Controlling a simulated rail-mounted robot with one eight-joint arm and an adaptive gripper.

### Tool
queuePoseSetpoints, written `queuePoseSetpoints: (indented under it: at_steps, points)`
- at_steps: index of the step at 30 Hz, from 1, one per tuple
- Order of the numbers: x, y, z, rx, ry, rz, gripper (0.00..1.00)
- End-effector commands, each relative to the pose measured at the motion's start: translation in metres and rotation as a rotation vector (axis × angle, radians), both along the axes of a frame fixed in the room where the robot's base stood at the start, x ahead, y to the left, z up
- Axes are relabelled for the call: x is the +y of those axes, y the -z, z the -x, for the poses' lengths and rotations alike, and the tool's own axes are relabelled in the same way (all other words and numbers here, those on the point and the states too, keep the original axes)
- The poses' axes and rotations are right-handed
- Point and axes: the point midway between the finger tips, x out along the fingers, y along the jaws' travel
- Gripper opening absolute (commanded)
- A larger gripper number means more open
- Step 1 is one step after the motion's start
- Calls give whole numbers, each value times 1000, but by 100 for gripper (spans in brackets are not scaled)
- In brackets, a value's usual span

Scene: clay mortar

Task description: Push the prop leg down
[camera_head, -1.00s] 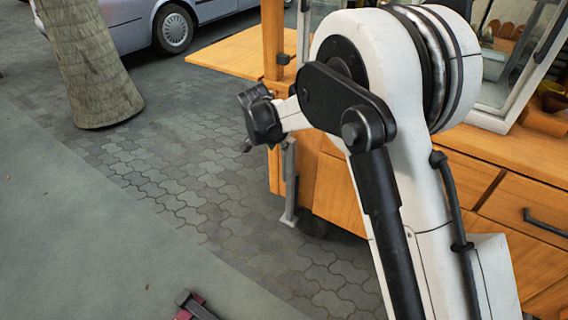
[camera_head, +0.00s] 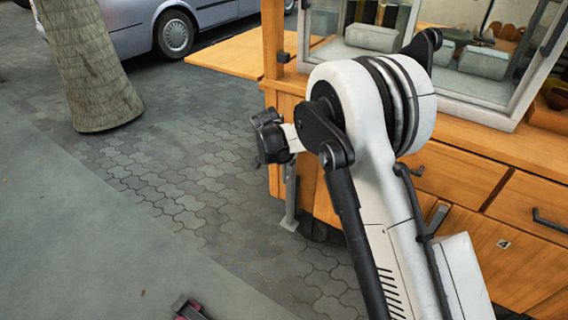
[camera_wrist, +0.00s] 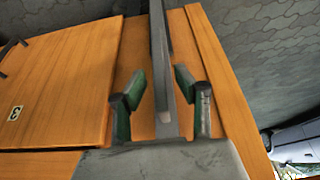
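The prop leg (camera_head: 291,190) is a thin grey metal bar with a flat foot, standing upright at the near left corner of the wooden cart, its foot at the paving. In the wrist view the prop leg (camera_wrist: 160,50) runs down the middle of the picture. My gripper (camera_wrist: 160,98) has its green-padded fingers one on each side of the bar, spread apart with gaps visible. In the head view, the dark end of my arm is just above and left of the leg; the fingers cannot be made out there.
The wooden cart (camera_head: 480,155) with drawers, doors and a glass case (camera_head: 445,75) fills the right side. A tree trunk (camera_head: 88,65) and a parked car (camera_head: 135,28) stand at the back left. Paving (camera_head: 170,180) left of the leg is clear.

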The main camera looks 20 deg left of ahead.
Motion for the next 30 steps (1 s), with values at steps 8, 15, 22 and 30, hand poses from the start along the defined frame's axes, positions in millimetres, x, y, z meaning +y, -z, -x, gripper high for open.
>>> queuePoseSetpoints:
  at_steps: [8, 15, 22, 30]
  points:
    - [0, 0, 0, 0, 0, 0, 0]
    - [0, 0, 0, 0, 0, 0, 0]
    - [0, 22, 0, 0, 0, 0, 0]
    - [1, 90, 0, 0, 0, 0, 0]
